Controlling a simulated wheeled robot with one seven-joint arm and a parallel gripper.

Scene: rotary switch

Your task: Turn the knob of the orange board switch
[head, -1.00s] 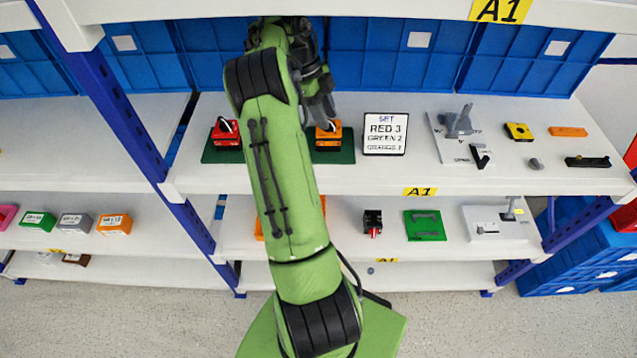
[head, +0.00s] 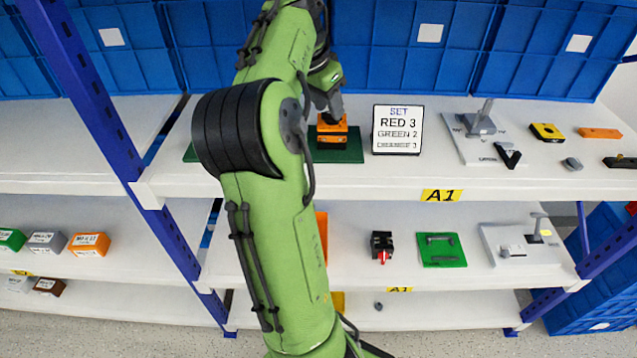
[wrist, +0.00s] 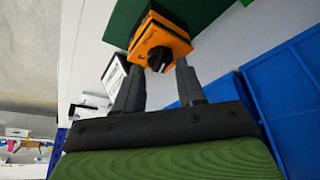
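The orange switch (head: 332,131) stands on the dark green board (head: 348,154) on the upper shelf. In the wrist view the orange switch (wrist: 163,45) shows its black knob (wrist: 160,59) facing my gripper. My gripper (wrist: 159,72) is open, with one finger to each side of the knob. The fingers look apart from the knob; contact cannot be made out. In the head view my gripper (head: 330,102) is just above the orange switch and partly hides its top. My arm covers the middle and left part of the board.
A sign (head: 397,130) reading SET, RED 3, GREEN 2 and a faint orange line stands right of the board. A grey fixture (head: 480,124) is farther right. Blue bins (head: 410,45) line the back. The lower shelf holds several small parts.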

